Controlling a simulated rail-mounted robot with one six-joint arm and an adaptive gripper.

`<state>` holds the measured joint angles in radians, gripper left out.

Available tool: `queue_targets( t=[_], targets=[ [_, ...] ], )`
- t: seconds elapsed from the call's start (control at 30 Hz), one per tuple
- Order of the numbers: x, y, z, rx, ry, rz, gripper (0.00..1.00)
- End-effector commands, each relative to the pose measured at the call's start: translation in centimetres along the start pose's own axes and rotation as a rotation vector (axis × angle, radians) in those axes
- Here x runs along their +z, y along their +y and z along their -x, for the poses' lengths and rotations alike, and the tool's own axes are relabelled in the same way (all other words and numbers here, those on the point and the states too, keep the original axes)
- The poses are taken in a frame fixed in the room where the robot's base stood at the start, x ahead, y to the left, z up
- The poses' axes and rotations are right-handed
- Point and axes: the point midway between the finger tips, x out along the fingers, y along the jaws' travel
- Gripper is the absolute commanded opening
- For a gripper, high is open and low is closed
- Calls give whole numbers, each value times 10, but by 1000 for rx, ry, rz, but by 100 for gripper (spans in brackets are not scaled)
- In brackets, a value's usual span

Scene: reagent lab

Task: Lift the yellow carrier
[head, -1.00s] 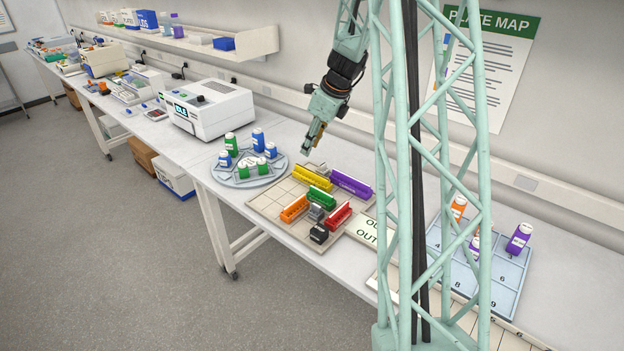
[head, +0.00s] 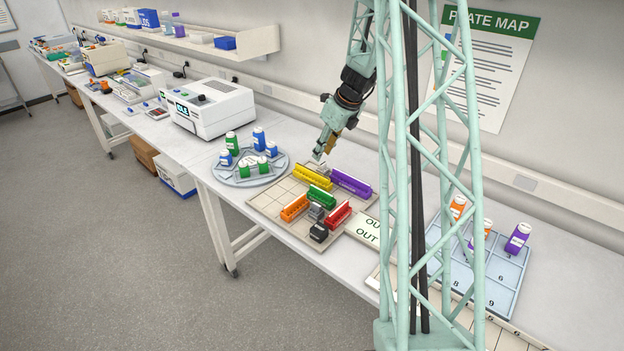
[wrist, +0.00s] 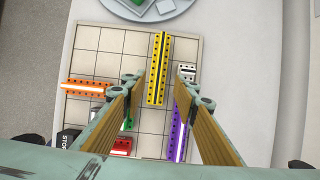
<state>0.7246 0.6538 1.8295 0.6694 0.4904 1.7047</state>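The yellow carrier (head: 312,178) is a long bar with a row of holes, lying on the gridded tray (head: 270,195) near its far side. In the wrist view the yellow carrier (wrist: 159,70) stands lengthwise ahead, between the lines of the two fingers. My gripper (head: 322,150) is open and empty, above the tray close to the far end of the yellow carrier. In the wrist view my gripper (wrist: 157,88) has its fingers spread wide, with the carrier seen between the tips. I cannot tell the exact height gap.
On the tray, the purple carrier (head: 352,183) lies right of the yellow one, with the green (head: 320,196), orange (head: 294,208) and red (head: 339,214) carriers nearer the front. A small grey-white block (wrist: 187,72) sits close beside the right finger. A round rack (head: 243,178) with bottles stands left.

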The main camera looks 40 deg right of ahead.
Motion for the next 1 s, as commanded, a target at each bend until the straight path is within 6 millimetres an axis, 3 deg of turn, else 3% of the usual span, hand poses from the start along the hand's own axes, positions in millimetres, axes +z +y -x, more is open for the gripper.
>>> queue_targets(
  t=[0.6,1.0],
  targets=[
    [-1,0,-66,1,1,0,27],
    [0,0,-82,0,0,1,27]
  ],
)
